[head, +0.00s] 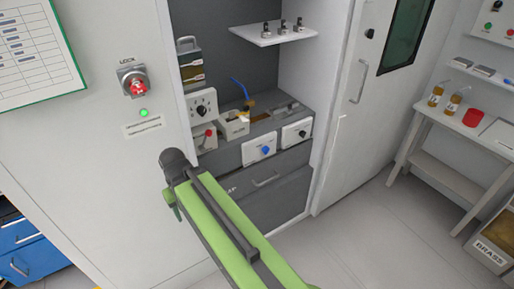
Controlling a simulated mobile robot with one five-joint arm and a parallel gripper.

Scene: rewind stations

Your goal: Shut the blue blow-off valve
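A blue lever (239,87) stands tilted up to the left above a small brass-coloured body at the back of the grey recess. A separate blue knob (265,150) sits on a white panel (253,157) at the front of the recess. I cannot tell from labels which of these is the blow-off valve, nor read a valve position. My green arm reaches up from the bottom edge to a dark joint, in front of and to the left of the recess. My gripper's fingers do not show.
A red knob (137,86) and a green light (143,113) are on the wall at left. A box with a dark dial (202,110) and a red-handled control (209,133) line the recess's left. A shelf (275,37) hangs above. Open floor lies right, before a side table (466,124).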

